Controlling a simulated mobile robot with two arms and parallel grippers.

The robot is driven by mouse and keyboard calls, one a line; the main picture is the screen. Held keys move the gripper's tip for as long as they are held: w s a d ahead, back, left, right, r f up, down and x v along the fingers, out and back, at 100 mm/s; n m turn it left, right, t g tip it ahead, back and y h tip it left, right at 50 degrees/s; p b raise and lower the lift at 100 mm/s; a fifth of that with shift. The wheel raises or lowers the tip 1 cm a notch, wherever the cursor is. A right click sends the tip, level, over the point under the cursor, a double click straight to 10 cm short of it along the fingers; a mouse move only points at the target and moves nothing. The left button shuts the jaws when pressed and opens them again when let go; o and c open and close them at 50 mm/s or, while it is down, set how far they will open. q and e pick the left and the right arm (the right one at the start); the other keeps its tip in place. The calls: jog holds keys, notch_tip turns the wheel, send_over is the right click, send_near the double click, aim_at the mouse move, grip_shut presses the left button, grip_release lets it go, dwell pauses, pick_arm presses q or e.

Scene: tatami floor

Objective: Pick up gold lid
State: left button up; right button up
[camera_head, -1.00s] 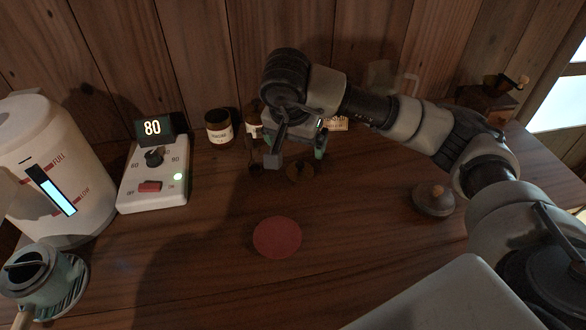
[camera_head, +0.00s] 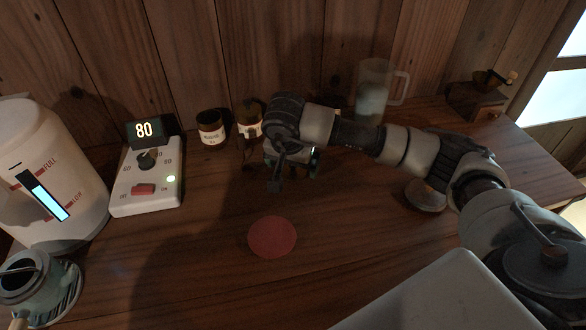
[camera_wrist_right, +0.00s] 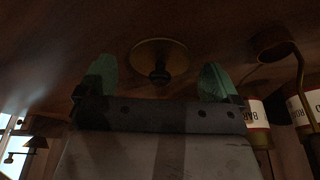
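The gold lid (camera_wrist_right: 160,58) is a round disc with a dark knob in its middle, lying on the wooden table in the right wrist view. It lies ahead of my right gripper, centred between its two green fingertips (camera_wrist_right: 158,82), which are apart and empty. No contact with the lid shows. In the head view my right gripper (camera_head: 292,168) is low over the table, in front of the labelled jars, and it hides the lid there. My left gripper is in neither view.
Two labelled jars (camera_head: 211,130) stand by the back wall, left of the gripper. A clear pitcher (camera_head: 373,92) and a grinder (camera_head: 480,98) stand behind the arm. A round knobbed object (camera_head: 425,196) sits right. A control box (camera_head: 147,186) is left. Table around the red disc (camera_head: 272,237) is clear.

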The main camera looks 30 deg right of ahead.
jog(key=c, duration=0.9)
jog(key=shift+r, duration=0.1)
